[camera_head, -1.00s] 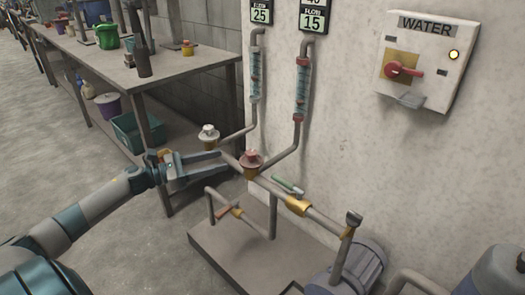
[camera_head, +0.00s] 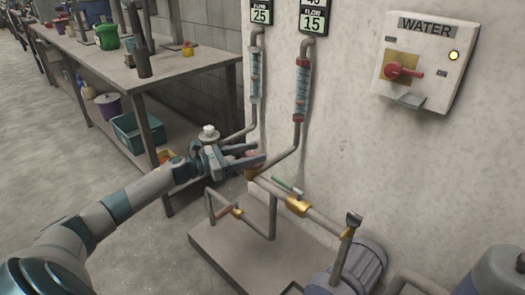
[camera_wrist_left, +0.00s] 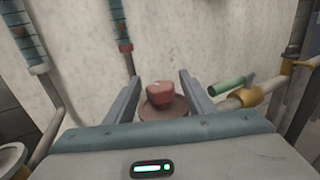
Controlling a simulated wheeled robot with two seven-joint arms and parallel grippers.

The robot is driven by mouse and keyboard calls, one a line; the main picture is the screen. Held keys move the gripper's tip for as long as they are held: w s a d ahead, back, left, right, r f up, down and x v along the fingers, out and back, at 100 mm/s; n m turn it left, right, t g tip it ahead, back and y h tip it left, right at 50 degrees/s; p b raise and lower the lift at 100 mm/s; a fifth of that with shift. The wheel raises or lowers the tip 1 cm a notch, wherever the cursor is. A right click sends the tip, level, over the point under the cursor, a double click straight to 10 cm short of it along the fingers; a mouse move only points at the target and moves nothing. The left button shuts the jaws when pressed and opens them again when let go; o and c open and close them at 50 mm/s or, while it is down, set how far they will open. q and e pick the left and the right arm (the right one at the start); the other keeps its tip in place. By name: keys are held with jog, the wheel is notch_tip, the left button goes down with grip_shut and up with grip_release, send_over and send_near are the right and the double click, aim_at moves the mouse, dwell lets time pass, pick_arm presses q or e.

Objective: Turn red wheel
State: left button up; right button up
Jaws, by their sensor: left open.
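The red wheel is a small knob with a round base on the pipe below the right flow tube. In the left wrist view the red wheel (camera_wrist_left: 160,95) lies between the two fingers, a little beyond them, with space on both sides. In the head view the fingers of my left gripper (camera_head: 254,157) hide most of it. My left gripper is open, its fingers pointing right toward the wall at the wheel; it also shows in the left wrist view (camera_wrist_left: 159,88). A similar white-topped knob (camera_head: 208,132) stands on the pipe to the left. My right gripper is not in view.
A green-handled valve (camera_head: 288,186) and brass fitting (camera_head: 298,206) sit on the pipe to the right. A pump motor (camera_head: 358,268) stands lower right. The WATER switch box (camera_head: 428,60) is on the wall. A workbench (camera_head: 180,75) stands at the left.

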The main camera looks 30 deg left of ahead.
pick_arm(q)
jog(key=shift+x, duration=1.85)
jog(key=shift+c, duration=0.3)
jog(key=c, duration=1)
